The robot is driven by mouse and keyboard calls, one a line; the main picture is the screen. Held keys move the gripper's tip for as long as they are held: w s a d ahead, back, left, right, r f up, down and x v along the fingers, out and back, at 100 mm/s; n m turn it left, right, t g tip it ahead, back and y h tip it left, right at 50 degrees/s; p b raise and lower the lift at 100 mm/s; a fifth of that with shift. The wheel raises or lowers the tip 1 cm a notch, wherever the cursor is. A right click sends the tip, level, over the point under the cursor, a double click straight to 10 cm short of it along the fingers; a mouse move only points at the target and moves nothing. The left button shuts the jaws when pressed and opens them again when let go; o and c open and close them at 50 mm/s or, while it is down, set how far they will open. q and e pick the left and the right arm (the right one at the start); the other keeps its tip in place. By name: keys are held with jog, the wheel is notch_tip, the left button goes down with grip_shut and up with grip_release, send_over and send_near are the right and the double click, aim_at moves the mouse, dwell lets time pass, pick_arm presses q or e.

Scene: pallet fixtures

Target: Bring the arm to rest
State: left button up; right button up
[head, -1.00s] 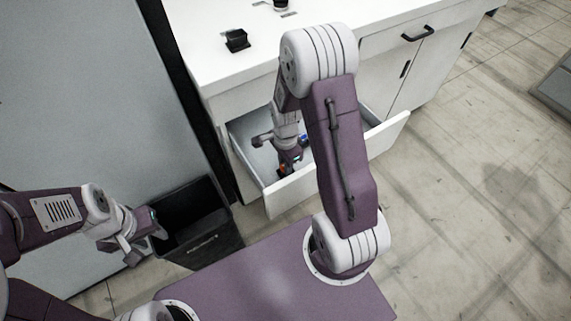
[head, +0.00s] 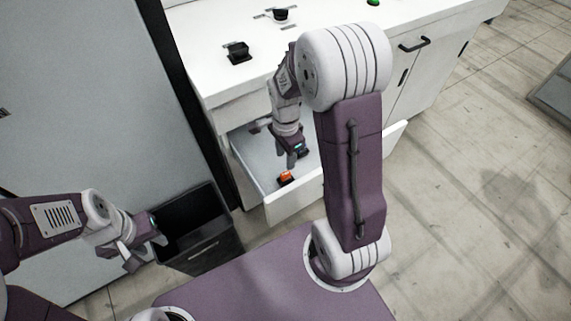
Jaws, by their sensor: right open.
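My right arm reaches over the open drawer (head: 300,197) of the white cabinet. My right gripper (head: 291,160) is open and empty, just above the drawer's inside. A small orange and black object (head: 285,178) lies in the drawer near its front wall, below and apart from the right gripper. My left gripper (head: 148,252) is open and empty, at the left beside the black bin. Part of the drawer's inside is hidden behind my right arm.
The black bin (head: 205,262) stands on the floor left of the drawer. On the white counter are a black block (head: 238,52), a small black fixture (head: 280,15) and a green item (head: 374,2).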

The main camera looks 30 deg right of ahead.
jog(key=shift+r, duration=1.1)
jog(key=s+a+r+n+p, duration=0.1)
jog(key=s+n, duration=0.2)
jog(key=n, duration=0.1)
jog(key=s+a+r+n, duration=0.1)
jog(key=s+a+n, duration=0.1)
jog(key=s+n, duration=0.1)
jog(key=s+a+r+n+t+p, duration=0.1)
jog(key=s+a+n, duration=0.1)
jog(key=n, duration=0.3)
jog(key=shift+s+p, duration=0.35)
jog(key=shift+s, duration=0.05)
jog(key=shift+s+f+n, duration=0.1)
jog(key=shift+f+n, duration=0.1)
jog(key=shift+n, duration=0.4)
jog(key=shift+s+f+n, duration=0.1)
jog(key=shift+f+n, duration=0.05)
jog(key=shift+n, duration=0.45)
jog(key=shift+w+d+n, duration=0.1)
jog(key=shift+w+n, duration=0.35)
jog(key=shift+n, duration=0.65)
jog(key=shift+s, duration=0.1)
